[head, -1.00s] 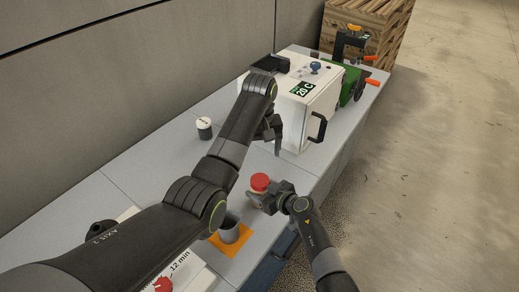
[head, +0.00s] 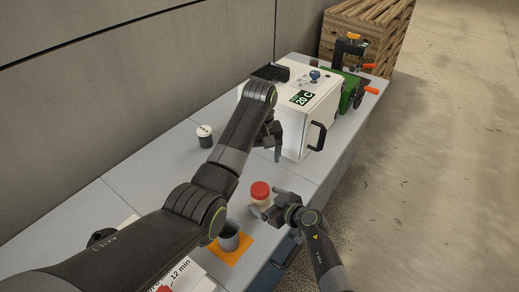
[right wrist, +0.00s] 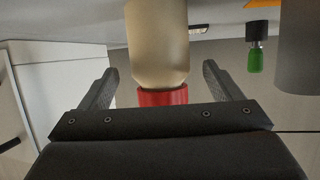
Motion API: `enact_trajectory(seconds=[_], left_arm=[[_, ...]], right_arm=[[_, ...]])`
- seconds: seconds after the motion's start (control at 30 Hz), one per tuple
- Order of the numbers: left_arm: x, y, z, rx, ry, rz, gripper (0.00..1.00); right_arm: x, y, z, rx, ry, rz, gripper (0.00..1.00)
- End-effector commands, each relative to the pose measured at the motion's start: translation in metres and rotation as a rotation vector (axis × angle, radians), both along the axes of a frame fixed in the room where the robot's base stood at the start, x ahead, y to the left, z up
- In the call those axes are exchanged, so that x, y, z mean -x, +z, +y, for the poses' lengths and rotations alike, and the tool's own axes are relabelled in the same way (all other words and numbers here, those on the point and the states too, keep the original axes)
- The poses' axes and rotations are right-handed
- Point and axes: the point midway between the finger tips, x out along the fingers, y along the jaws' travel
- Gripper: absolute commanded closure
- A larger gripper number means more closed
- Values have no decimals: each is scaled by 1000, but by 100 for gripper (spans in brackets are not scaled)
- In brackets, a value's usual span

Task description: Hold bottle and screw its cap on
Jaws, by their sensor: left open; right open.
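A beige bottle (head: 261,202) stands upright on the grey worktop near its front edge. A red cap (head: 260,189) sits on its top; I cannot tell how tight it is. In the right wrist view the bottle (right wrist: 157,45) appears upside down, with the cap (right wrist: 162,97) between the fingers. My right gripper (head: 278,205) is open just right of the bottle. In its own view a gap shows between each finger and the cap. My left gripper (head: 275,145) is open and empty, above the worktop beyond the bottle, in front of the white box.
A white box (head: 290,118) with a handle stands beyond my left gripper. A green machine (head: 352,90) is behind it. A small white-topped jar (head: 204,137) stands at the left. A grey cup (head: 229,238) stands on an orange mat (head: 240,252) near the front.

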Motion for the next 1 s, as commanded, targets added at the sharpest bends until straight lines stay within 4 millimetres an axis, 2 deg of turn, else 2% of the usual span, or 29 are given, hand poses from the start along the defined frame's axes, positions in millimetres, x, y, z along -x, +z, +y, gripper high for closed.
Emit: enact_trajectory(seconds=[0.13, 0.63, 0.8, 1.0], left_arm=[[0, 11, 0, 0, 0, 0, 21], [0, 20, 0, 0, 0, 0, 21], [0, 20, 0, 0, 0, 0, 21], [0, 20, 0, 0, 0, 0, 21]], right_arm=[[19, 13, -19, 3, -1, 0, 15], [80, 45, -74, 3, 0, 0, 15], [92, 52, -86, 2, 0, -1, 15], [97, 55, -90, 0, 0, 0, 15]])
